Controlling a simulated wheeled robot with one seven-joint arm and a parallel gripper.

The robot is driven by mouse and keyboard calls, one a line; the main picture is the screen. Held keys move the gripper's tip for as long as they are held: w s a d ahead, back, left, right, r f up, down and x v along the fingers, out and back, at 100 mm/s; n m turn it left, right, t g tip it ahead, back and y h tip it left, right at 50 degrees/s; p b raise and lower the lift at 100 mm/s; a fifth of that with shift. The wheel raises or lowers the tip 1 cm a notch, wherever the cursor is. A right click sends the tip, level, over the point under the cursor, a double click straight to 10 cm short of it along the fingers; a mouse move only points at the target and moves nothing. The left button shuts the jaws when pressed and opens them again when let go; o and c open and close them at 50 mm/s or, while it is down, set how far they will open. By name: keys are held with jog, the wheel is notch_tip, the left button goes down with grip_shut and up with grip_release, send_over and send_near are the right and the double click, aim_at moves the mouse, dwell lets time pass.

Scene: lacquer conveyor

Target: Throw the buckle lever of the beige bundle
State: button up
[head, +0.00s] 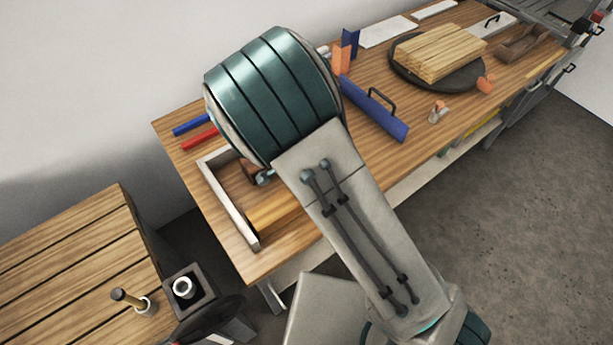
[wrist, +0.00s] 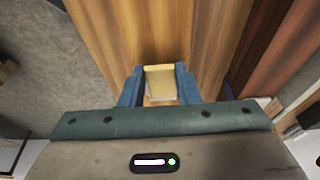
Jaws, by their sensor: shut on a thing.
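In the wrist view my gripper (wrist: 160,88) has its two blue fingers on either side of a pale beige block-like piece (wrist: 160,82). It is shut on this piece; whether the piece is the buckle lever I cannot tell. Wood with long grain (wrist: 140,30) lies just beyond the fingertips. In the head view my arm's teal joint and grey link cover the gripper and what it holds. A stack of pale wooden strips (head: 440,52) lies on a dark round plate (head: 402,75) at the bench's far end. No buckle or beige bundle can be made out clearly.
The wooden bench (head: 365,160) carries a blue piece with a dark handle (head: 375,108), a small metal-and-orange part (head: 437,112), blue (head: 191,125) and red (head: 200,138) bars and a pale metal frame (head: 228,202). A slatted table (head: 75,255) stands at lower left. Grey floor is clear at right.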

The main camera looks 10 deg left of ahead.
jog(key=o, duration=1)
jog(key=shift+r, duration=0.1)
jog(key=b+v, duration=0.1)
jog(key=v, duration=1.2)
jog(key=shift+a+r, duration=0.2)
jog(key=shift+r, duration=0.1)
jog(key=shift+d, duration=0.1)
